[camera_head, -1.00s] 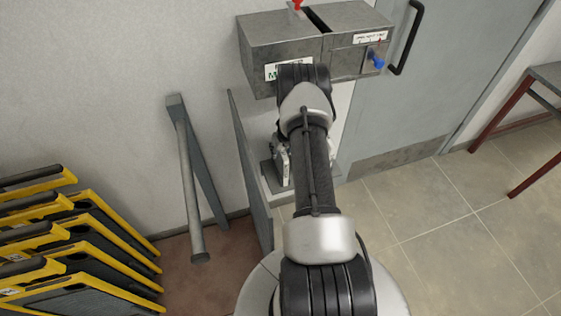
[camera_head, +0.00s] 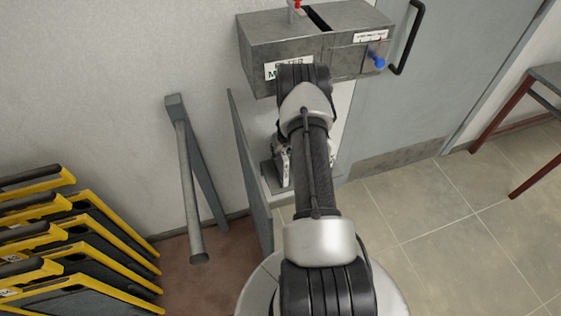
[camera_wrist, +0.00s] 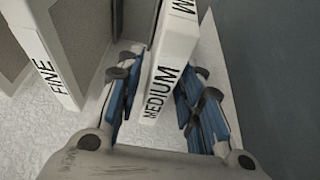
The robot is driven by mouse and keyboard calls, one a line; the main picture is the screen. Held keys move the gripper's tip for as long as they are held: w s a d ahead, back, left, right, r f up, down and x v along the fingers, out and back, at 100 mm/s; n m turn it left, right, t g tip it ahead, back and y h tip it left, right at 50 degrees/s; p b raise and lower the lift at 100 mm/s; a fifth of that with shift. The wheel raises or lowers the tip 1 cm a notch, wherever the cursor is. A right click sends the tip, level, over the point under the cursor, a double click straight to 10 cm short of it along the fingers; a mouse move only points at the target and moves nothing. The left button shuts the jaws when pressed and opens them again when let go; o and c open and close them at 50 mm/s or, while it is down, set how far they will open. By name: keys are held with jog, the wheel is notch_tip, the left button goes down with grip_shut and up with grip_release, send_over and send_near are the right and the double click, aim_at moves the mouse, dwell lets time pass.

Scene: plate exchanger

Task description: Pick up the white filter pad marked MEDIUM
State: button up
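The white filter pad marked MEDIUM (camera_wrist: 163,92) stands on edge in the middle of the wrist view, its lettered narrow side towards the camera. My gripper (camera_wrist: 160,84) is open, with one blue-padded finger on each side of this pad. A narrow gap shows between the left finger and the pad; contact on the right side is hard to judge. A pad marked FINE (camera_wrist: 47,68) stands to the left, outside the fingers. In the head view my arm hides the pads and most of my gripper (camera_head: 305,160).
A metal box (camera_head: 285,40) with a partly hidden label and a blue knob (camera_head: 377,62) is on the wall above. A grey panel (camera_head: 246,170) stands left of my gripper. Yellow-edged plates (camera_head: 85,235) are stacked at lower left.

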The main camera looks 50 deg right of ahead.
grip_shut()
jog(key=shift+r+p, duration=0.2)
jog(key=shift+p, duration=0.2)
